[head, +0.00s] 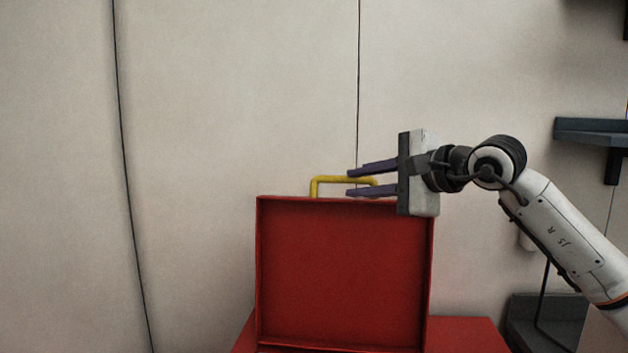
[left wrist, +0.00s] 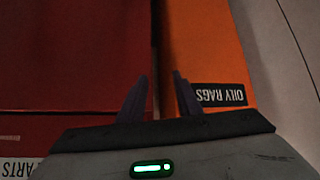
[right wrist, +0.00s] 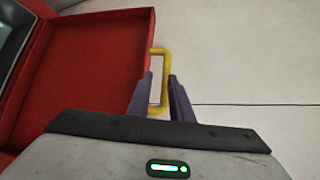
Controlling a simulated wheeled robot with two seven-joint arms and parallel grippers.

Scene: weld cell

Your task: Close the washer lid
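The red washer lid (head: 345,275) stands upright, open, in the middle of the head view. A yellow handle (head: 328,180) rises from its top edge. My right gripper (head: 350,183) reaches in from the right at the handle, with its purple fingers apart, one above and one below the handle's top bar at its right end. In the right wrist view the handle (right wrist: 156,85) lies between the open fingers, beside the red lid (right wrist: 95,70). My left gripper (left wrist: 158,92) shows only in the left wrist view, with its fingers apart and nothing seen between them.
The red washer body (head: 467,336) is below the lid. A pale wall (head: 200,120) is behind. Dark shelves (head: 592,130) are at the right. An orange bin labelled OILY RAGS (left wrist: 205,40) is near my left gripper, beside a red surface (left wrist: 80,55).

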